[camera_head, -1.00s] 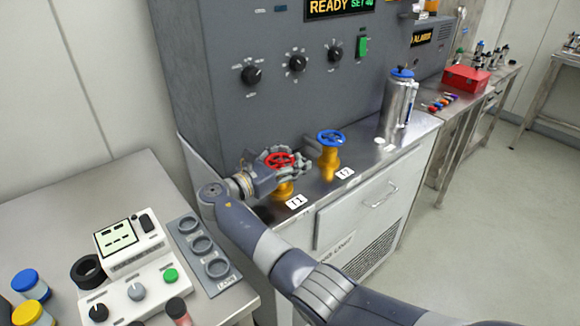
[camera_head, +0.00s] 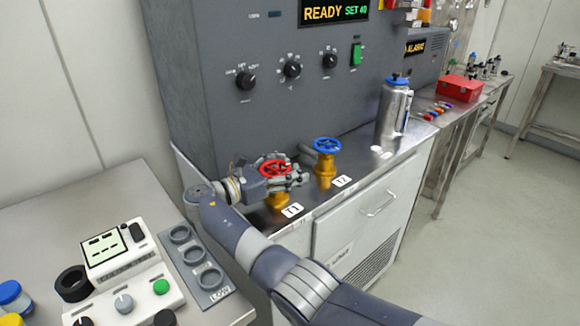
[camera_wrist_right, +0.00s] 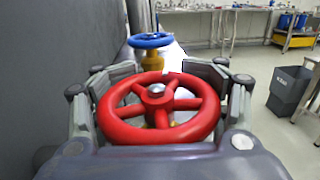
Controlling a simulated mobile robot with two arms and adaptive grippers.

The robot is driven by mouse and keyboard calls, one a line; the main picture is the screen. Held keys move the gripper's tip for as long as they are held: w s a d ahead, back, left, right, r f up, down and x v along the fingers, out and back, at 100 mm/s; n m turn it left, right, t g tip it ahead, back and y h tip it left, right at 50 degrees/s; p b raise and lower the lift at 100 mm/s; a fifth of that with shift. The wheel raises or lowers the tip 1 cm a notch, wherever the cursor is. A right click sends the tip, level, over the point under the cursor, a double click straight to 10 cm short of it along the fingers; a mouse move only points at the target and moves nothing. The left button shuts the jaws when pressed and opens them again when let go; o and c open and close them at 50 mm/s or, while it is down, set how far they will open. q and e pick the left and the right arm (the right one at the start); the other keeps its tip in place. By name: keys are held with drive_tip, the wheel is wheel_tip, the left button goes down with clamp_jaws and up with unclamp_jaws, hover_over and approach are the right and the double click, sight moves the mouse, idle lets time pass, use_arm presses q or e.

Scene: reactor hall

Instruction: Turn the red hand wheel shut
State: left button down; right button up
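The red hand wheel (camera_head: 275,168) sits on a yellow valve body (camera_head: 277,199) behind the label T1 on the steel counter. My right gripper (camera_head: 299,172) reaches it from the left, level with the wheel. In the right wrist view the red wheel (camera_wrist_right: 160,107) fills the middle. The fingers of my right gripper (camera_wrist_right: 160,72) lie along both sides of its rim and bend inward past it, closed around the wheel. Exact finger contact is partly hidden by the rim. My left gripper is not in view.
A blue hand wheel (camera_head: 327,145) on a yellow valve stands close to the right, by label T2. A steel flask (camera_head: 394,108) stands further along the counter. The grey cabinet panel (camera_head: 240,120) rises close behind. A console (camera_head: 125,270) sits at the lower left.

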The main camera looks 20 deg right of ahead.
drive_tip(key=shift+o, duration=0.8)
drive_tip(key=shift+r, duration=0.1)
drive_tip(key=shift+r, duration=0.15)
wheel_tip(320, 180, up, 10)
